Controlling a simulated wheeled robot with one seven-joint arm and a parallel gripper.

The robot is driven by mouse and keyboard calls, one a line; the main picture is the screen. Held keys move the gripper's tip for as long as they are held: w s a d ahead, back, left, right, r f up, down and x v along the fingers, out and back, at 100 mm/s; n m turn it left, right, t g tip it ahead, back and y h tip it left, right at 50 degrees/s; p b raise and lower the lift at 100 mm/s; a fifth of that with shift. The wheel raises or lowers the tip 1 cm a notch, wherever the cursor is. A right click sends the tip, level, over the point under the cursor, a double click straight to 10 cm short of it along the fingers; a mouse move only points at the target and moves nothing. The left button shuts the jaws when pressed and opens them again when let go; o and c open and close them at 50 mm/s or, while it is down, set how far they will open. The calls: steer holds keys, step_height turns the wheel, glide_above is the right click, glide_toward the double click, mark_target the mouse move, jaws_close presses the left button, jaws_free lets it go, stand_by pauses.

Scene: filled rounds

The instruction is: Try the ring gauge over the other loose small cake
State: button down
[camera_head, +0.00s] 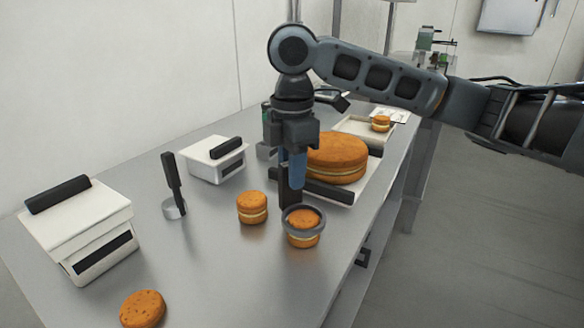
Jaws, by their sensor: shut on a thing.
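My gripper (291,200) points down over the table and is shut on the ring gauge, a grey ring (287,224) that shows at the right of the fingertips. The ring sits around the upper part of a small filled cake (304,241), whose brown top shows inside it. Whether the ring touches the cake's side cannot be told. Another small filled cake (252,207) stands just to the left, apart from the ring. The gripper's fingers partly hide the gauge's grip.
A large filled cake (337,157) lies on a white tray behind my gripper. A small cake (380,123) sits in a farther tray. White black-handled boxes (78,222) (215,161), an upright black-handled tool (173,186) and a brown round (143,308) stand left. The front middle is clear.

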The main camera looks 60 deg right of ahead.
steer(key=shift+f+b, duration=1.05)
steer(key=shift+f, duration=0.9)
steer(key=shift+r, duration=0.15)
stand_by(1.2)
steer(key=shift+r+p, duration=4.35)
steer(key=shift+r, duration=0.45)
steer(key=shift+s, duration=0.1)
